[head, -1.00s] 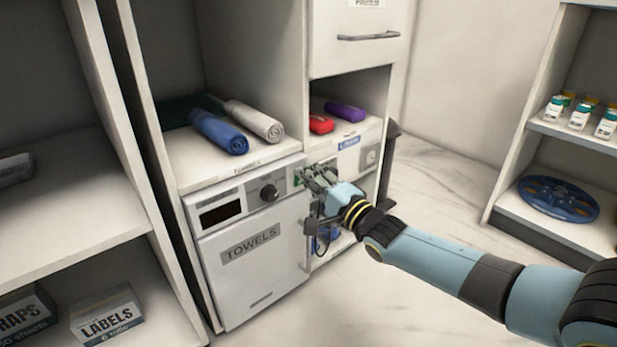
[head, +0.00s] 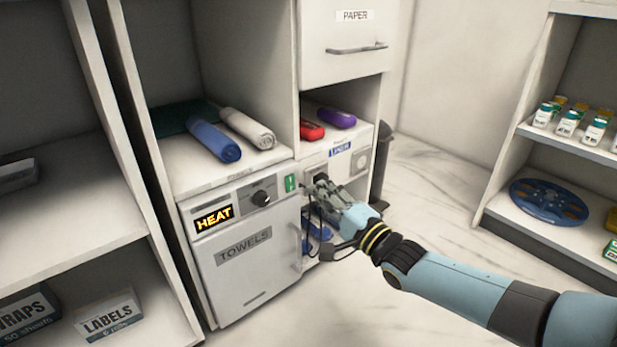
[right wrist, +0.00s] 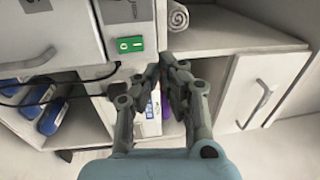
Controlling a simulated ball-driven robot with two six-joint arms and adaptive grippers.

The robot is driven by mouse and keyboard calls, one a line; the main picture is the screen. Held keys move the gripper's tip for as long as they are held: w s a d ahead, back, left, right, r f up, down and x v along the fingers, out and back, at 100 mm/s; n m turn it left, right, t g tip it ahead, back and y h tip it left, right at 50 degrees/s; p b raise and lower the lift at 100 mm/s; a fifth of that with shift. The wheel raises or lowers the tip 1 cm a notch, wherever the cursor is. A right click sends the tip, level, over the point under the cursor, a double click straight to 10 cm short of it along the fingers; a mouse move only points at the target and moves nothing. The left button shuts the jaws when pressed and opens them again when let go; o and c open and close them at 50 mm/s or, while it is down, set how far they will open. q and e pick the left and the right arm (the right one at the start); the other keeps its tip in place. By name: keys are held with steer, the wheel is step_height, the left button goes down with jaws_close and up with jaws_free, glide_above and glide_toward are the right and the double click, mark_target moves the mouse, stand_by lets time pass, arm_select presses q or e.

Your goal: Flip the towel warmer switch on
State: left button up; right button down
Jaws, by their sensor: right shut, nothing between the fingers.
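The towel warmer (head: 245,270) is a white unit with a TOWELS label, a dark knob and a small display. The display (head: 214,218) is lit and reads HEAT. Its green switch (head: 290,183) is at the right end of the panel; it also shows in the right wrist view (right wrist: 130,45) with white marks on it. My right gripper (head: 318,186) is just right of the switch, apart from it. In the right wrist view my right gripper (right wrist: 172,62) has its fingertips together and empty. My left gripper is not in view.
Rolled blue (head: 214,141) and white (head: 248,128) towels lie above the warmer. Red (head: 311,131) and purple (head: 337,118) items lie in the cubby to the right. Dark cables hang by my gripper. Open floor lies right of the cabinet.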

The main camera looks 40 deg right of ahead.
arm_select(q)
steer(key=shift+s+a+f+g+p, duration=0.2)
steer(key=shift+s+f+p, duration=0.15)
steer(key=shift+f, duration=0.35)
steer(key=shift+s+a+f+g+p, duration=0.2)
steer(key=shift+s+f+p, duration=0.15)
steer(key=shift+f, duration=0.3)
arm_select(e)
steer(key=shift+s+d+r, duration=0.15)
steer(key=shift+s, duration=1.25)
steer(key=shift+s+d+r, duration=0.1)
steer(key=shift+s, duration=1.25)
